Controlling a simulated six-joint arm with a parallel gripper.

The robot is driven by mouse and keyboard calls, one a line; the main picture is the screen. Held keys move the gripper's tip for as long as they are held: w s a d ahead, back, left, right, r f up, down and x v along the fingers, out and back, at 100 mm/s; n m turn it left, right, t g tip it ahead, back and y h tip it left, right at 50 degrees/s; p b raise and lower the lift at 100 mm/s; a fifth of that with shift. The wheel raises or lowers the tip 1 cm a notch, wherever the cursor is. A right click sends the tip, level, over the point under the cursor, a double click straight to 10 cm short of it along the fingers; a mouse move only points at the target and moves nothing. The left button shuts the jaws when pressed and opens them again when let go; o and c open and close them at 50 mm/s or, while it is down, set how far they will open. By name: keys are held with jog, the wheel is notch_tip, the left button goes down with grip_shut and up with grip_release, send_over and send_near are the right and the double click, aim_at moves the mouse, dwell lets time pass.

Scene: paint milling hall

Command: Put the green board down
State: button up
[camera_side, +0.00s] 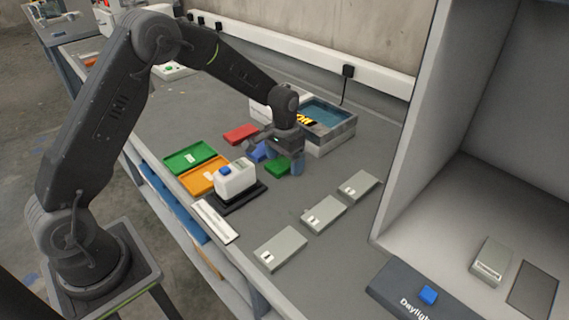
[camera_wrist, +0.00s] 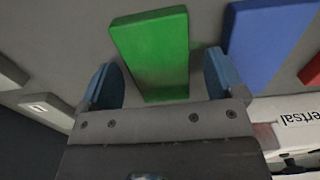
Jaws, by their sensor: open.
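The green board (camera_side: 279,167) lies on the grey bench in the side view, partly hidden by my gripper (camera_side: 281,164). In the wrist view the green board (camera_wrist: 152,50) lies between the two blue-tipped fingers of my gripper (camera_wrist: 160,82), its near end reaching in between them. The fingers are spread, with a gap visible on each side of the board. My gripper is open and low over the bench. Whether the board lies fully flat is hard to tell.
A blue board (camera_side: 257,152) and a red board (camera_side: 241,134) lie close by. A green tray (camera_side: 190,157), an orange tray (camera_side: 205,180) and a white device (camera_side: 236,180) stand left. A box (camera_side: 333,140) stands behind. Grey plates (camera_side: 323,214) lie in front; bench between is bare.

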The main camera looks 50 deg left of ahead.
aim_at(275, 164)
jog(key=c, duration=1.1)
jog(key=shift+r, duration=0.1)
jog(key=shift+r, duration=0.45)
jog(key=r, duration=0.2)
jog(key=a+r, duration=0.1)
jog(key=r, duration=0.1)
jog(key=shift+s+a, duration=0.1)
jog(key=shift+s, duration=0.2)
jog(key=s+a+r, duration=0.5)
jog(key=a, duration=0.3)
jog(key=w+d+f, duration=0.1)
jog(key=d+f, duration=0.1)
jog(key=w+d+f, duration=0.1)
jog(key=d+f, duration=0.1)
jog(key=d, duration=0.1)
jog(key=w+d+f, duration=0.1)
jog(key=d+f, duration=0.2)
jog(key=shift+d+f, duration=0.1)
jog(key=shift+d, duration=0.15)
jog(key=s+a+r, duration=0.3)
jog(key=a+r, duration=0.5)
jog(key=a, duration=0.1)
jog(key=shift+s+a, duration=0.2)
